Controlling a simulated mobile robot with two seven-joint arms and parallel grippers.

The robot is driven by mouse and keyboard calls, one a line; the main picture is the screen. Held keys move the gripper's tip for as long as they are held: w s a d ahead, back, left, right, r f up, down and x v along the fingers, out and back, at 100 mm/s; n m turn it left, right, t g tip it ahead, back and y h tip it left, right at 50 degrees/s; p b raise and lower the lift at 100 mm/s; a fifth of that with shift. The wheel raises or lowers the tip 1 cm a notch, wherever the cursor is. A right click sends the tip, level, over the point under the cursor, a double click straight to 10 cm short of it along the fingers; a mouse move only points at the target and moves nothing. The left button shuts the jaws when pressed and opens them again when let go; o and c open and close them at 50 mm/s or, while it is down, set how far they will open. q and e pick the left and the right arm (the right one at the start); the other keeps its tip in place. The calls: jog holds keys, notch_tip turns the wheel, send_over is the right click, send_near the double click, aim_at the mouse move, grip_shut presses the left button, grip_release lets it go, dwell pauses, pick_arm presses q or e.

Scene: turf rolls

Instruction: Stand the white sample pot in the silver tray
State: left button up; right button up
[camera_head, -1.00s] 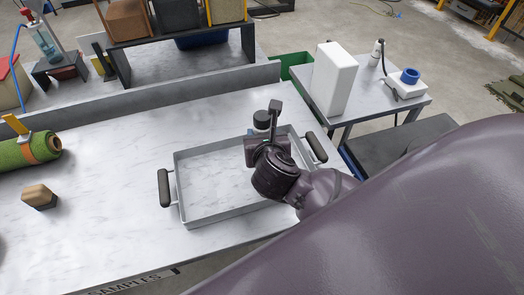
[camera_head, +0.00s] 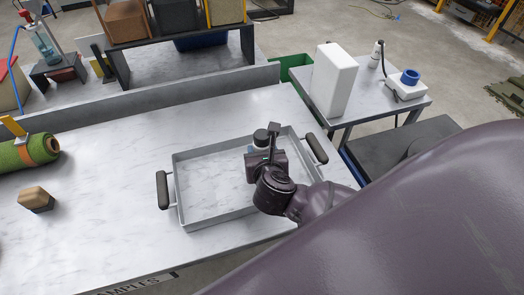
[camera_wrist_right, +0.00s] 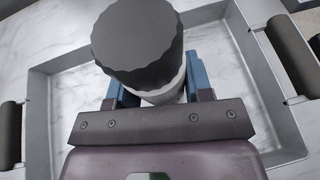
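The white sample pot (camera_wrist_right: 163,92) has a dark ridged lid (camera_wrist_right: 137,40) and stands upright between the blue-padded fingers of my right gripper (camera_wrist_right: 158,88). The fingers appear closed against its sides. In the head view the pot (camera_head: 259,150) is over the right back part of the silver tray (camera_head: 198,217), inside the rim, partly hidden by my right gripper (camera_head: 262,156). Whether its base touches the tray floor cannot be told. The tray is otherwise empty, with a dark handle at each end. My left gripper is not in view.
A wooden block (camera_head: 36,199) and a green turf roll (camera_head: 28,153) lie on the table left of the tray. A raised ledge (camera_head: 165,104) runs along the table's back. A side table (camera_head: 365,107) with a white box (camera_head: 333,79) stands at the right.

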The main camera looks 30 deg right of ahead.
jog(key=o, duration=0.4)
jog(key=shift+r, duration=0.2)
jog(key=shift+s+a, duration=0.15)
jog(key=shift+s, duration=0.2)
jog(key=v, duration=1.1)
jog(key=shift+r, duration=0.25)
